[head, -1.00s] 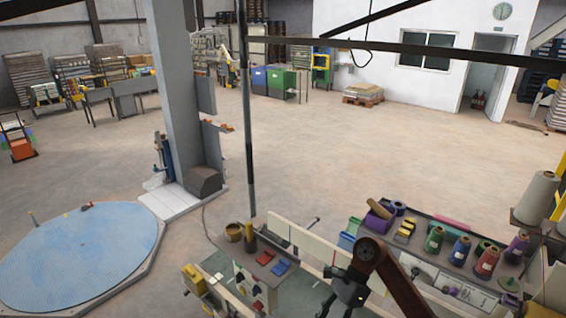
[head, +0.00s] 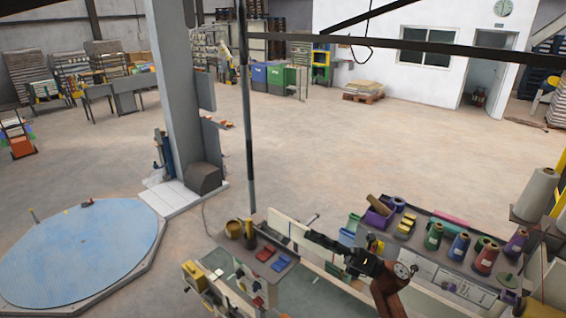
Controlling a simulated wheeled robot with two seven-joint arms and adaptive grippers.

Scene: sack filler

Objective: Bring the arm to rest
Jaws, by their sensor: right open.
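My right gripper (head: 346,254) is at the lower middle of the head view, at the end of my dark red-brown arm that comes up from the bottom right. Its dark fingers point left. It is open and I see nothing held in it. It shows over the light panels between the small bench (head: 235,262) and the long bench with thread cones. I cannot tell its exact height over them. My left gripper is out of view.
Coloured thread cones (head: 460,247) and bins stand on the bench at right. Red and blue pieces lie on the small bench at left. A thin dark post (head: 248,140) rises behind it. A round blue platform (head: 75,255) lies far left.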

